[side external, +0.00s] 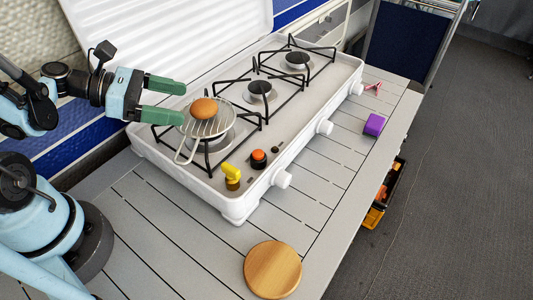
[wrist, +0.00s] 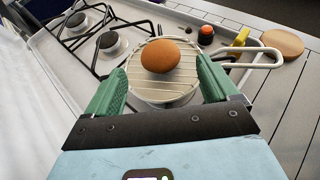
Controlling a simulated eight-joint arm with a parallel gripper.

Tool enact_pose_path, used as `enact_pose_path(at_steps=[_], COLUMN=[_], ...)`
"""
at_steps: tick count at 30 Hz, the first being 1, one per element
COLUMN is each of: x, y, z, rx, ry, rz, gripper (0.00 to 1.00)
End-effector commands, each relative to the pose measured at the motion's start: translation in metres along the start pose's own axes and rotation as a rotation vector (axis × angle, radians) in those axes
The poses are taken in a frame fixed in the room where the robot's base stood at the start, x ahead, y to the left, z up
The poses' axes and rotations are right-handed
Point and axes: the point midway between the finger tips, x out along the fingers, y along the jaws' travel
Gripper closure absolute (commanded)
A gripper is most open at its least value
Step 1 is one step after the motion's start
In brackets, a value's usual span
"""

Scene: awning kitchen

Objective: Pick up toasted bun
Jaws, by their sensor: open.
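The toasted bun (side external: 204,108) is a round orange-brown bun. It rests on a round wire grill rack (side external: 207,128) with a long handle, over the nearest left burner of the white stove. My gripper (side external: 184,101) is open and empty, with its green fingers pointing at the bun from the left and slightly apart from it. In the wrist view, the bun (wrist: 160,55) lies ahead of and between the two green fingers (wrist: 165,85), beyond their tips. The rack (wrist: 185,78) is under it.
The white gas stove (side external: 240,210) has black pan supports and more burners (side external: 259,91) behind. A yellow object (side external: 232,176) and an orange-black object (side external: 258,159) stand near its front. A round wooden board (side external: 272,269) and purple block (side external: 374,124) lie on the slatted table.

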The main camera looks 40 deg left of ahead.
Motion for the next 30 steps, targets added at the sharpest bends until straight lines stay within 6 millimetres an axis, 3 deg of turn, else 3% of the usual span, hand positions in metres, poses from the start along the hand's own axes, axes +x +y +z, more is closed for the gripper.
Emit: enact_pose_path(at_steps=[9, 19, 30], x=[0.034, 0.037, 0.037], y=[-0.001, 0.000, -0.001], z=[0.000, -0.001, -0.001], rx=[0.001, 0.001, 0.001], ry=[0.000, 0.005, 0.005], rz=[-0.002, 0.000, -0.002], gripper=[0.13, 0.13, 0.68])
